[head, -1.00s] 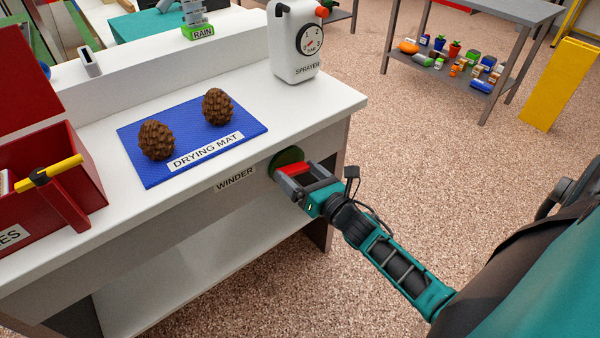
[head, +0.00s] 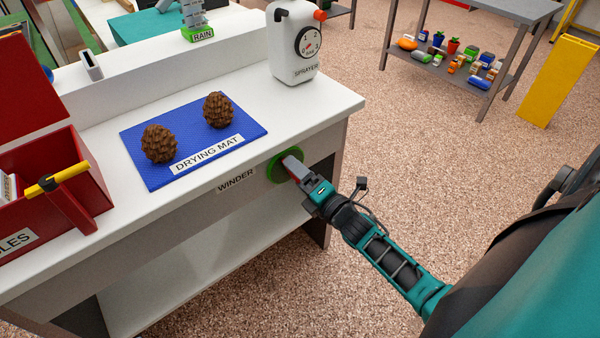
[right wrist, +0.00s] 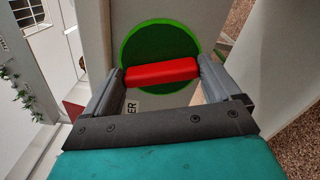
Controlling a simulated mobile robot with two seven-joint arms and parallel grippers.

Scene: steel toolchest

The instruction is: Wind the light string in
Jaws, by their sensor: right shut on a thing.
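The winder (head: 284,166) is a green disc on the front face of the white bench, beside a WINDER label (head: 236,181). In the right wrist view the disc (right wrist: 160,46) carries a red bar handle (right wrist: 161,73). My right gripper (head: 293,170) is at the disc, its two fingers closed on the ends of the red bar. A thin green strand with small pale dots (right wrist: 20,92), perhaps the light string, shows at the left edge of the right wrist view. My left gripper is out of view.
On the bench top are a blue drying mat (head: 157,178) with two pine cones, a white sprayer (head: 294,50) and a red box (head: 93,190) with a yellow-handled tool. A grey shelf unit (head: 500,14) stands at the back.

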